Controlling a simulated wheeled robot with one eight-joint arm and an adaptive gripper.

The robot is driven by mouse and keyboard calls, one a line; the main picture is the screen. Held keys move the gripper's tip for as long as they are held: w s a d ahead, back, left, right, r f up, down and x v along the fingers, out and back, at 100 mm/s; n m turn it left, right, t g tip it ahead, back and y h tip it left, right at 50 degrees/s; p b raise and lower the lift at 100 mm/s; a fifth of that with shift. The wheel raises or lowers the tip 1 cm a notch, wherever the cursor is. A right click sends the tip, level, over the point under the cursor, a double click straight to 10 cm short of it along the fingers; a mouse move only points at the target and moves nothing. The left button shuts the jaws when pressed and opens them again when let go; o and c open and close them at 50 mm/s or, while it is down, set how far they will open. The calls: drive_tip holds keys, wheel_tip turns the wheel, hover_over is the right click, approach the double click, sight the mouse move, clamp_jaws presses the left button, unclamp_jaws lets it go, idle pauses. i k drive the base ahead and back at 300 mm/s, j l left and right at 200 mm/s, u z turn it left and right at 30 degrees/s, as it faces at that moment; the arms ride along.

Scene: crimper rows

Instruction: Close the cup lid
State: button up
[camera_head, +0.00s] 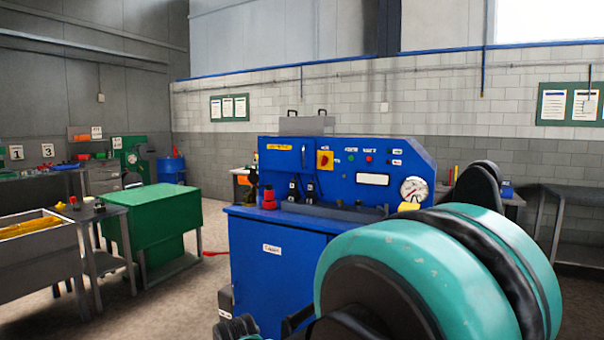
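I cannot make out a cup with a lid for certain. A small red, cup-like object (269,199) stands at the left front of the blue machine's top; whether it has a lid is too small to tell. A small yellow item (409,206) sits at the machine's right end, below the gauge. My arm's large teal and black links fill the lower right and hide part of the machine. Dark ridged parts at the bottom edge, left of these links, may belong to my gripper, but its fingers cannot be made out. I see no contact with any object.
The blue machine (276,272) with its control panel and gauge (413,189) stands directly ahead. A green bench (160,212) and a grey tray table (36,252) stand at the left. A dark table (578,232) is at the right.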

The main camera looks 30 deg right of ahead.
sight(253, 177)
drive_tip(key=z, duration=0.65)
drive_tip(key=i+j+z, duration=0.15)
drive_tip(key=i+j, duration=0.55)
drive_tip(key=j, duration=0.1)
